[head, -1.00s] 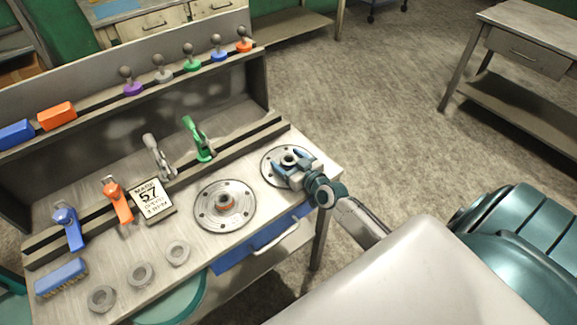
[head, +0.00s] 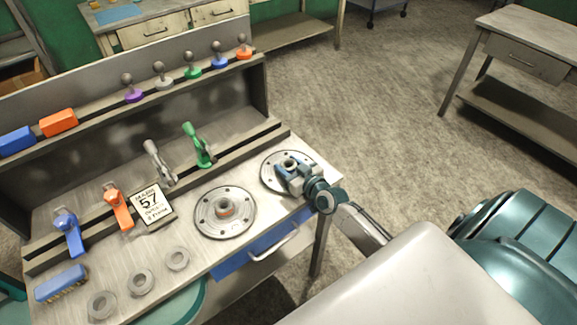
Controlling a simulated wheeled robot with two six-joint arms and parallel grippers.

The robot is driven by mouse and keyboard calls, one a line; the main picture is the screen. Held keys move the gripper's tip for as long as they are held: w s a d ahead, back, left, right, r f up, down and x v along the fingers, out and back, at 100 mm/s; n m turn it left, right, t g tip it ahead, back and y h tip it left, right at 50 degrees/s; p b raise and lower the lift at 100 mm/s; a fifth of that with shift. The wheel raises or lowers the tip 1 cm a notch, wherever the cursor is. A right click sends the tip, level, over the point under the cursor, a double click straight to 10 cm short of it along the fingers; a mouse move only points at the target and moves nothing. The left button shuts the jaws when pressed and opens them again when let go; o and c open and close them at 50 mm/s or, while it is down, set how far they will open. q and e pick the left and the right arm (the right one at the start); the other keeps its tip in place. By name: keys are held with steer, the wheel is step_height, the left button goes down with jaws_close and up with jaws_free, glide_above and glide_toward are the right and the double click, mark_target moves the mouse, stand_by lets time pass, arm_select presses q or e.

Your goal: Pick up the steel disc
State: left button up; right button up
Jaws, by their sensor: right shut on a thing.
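The steel disc (head: 272,180) is a round plate with a raised hub and small holes, lying at the right end of the workbench. My right gripper (head: 291,170) is over it, shut on its hub, and hides its right part. The disc appears to rest flat on the bench top; I see no clear gap under it. A second similar flanged disc (head: 224,212), with a copper-coloured centre, lies to its left, apart from the gripper. My left gripper is not in view.
On the workbench (head: 180,218) are several grey rings (head: 140,282), a blue brush (head: 61,283), a card marked 57 (head: 150,207) and orange, blue, grey and green clamps (head: 198,146) along a rail. A shelf with coloured knobs (head: 192,68) stands behind. Open floor lies to the right.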

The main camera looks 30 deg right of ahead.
step_height(320, 180, up, 4)
steer(key=shift+w+f+p, duration=0.1)
steer(key=shift+p, duration=0.9)
steer(key=s+r+p, duration=0.1)
steer(key=s+p, duration=0.4)
steer(key=s, duration=1.1)
steer(key=shift+d, duration=0.35)
